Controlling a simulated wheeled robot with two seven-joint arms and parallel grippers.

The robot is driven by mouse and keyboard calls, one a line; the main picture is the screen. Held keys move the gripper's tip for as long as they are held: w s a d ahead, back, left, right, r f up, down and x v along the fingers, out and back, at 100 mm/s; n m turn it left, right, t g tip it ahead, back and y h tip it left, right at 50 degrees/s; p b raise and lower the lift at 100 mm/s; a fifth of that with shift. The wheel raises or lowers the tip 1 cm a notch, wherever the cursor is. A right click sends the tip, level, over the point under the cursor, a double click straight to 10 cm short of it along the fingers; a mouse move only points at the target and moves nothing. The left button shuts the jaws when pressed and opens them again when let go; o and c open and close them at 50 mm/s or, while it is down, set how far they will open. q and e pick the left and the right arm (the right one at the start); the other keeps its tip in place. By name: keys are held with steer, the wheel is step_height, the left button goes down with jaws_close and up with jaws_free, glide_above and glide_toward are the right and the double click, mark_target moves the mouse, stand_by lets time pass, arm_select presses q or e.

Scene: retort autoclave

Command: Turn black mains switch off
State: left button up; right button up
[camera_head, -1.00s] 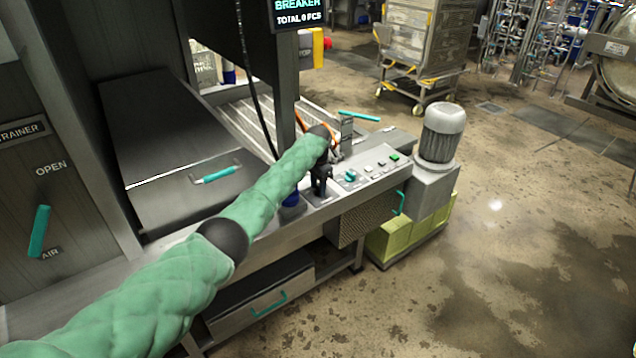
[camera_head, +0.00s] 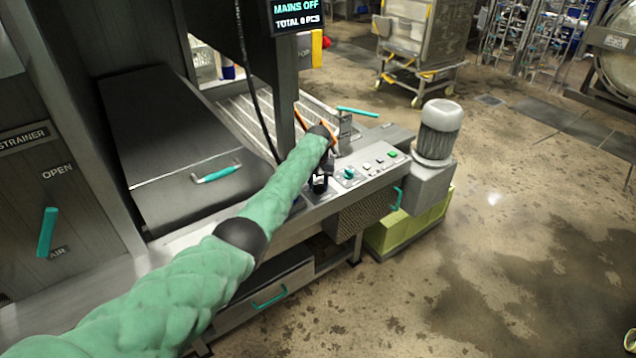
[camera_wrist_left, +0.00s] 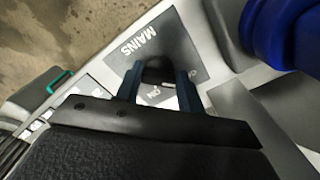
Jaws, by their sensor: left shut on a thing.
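The black mains switch (camera_wrist_left: 158,69) shows in the left wrist view on a grey plate marked MAINS (camera_wrist_left: 180,42). My left gripper (camera_wrist_left: 160,88) is shut on the switch, with one finger on each side of it. Part of the word ON shows between the fingers. In the head view my left gripper (camera_head: 320,185) is at the left end of the control panel (camera_head: 378,167), and it mostly hides the switch. The display (camera_head: 297,14) above reads MAINS OFF and TOTAL 0 PCS. My right gripper is not in view.
A teal knob (camera_head: 348,173) and several push buttons sit to the right on the panel. A grey post (camera_head: 284,95) and a black cable (camera_head: 257,90) stand close to my left arm. A motor (camera_head: 438,130) stands beyond the panel. A blue part (camera_wrist_left: 285,32) is near the gripper.

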mark_target(318, 185)
arm_select(q)
steer(key=shift+r+n, duration=0.15)
steer(key=shift+n, duration=0.15)
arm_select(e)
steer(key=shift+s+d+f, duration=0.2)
arm_select(q)
steer(key=o, duration=1)
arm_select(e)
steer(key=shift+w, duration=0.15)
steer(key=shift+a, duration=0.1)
arm_select(q)
steer(key=shift+r, duration=0.2)
step_height(318, 185, up, 6)
steer(key=shift+f+b, duration=0.1)
steer(key=shift+b, duration=0.9)
steer(key=shift+r, duration=0.75)
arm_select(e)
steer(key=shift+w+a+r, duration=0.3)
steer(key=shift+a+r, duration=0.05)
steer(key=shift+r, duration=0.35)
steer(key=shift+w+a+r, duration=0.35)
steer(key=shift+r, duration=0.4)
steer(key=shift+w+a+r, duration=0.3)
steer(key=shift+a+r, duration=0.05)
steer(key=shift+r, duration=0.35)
arm_select(q)
steer(key=shift+f, duration=0.1)
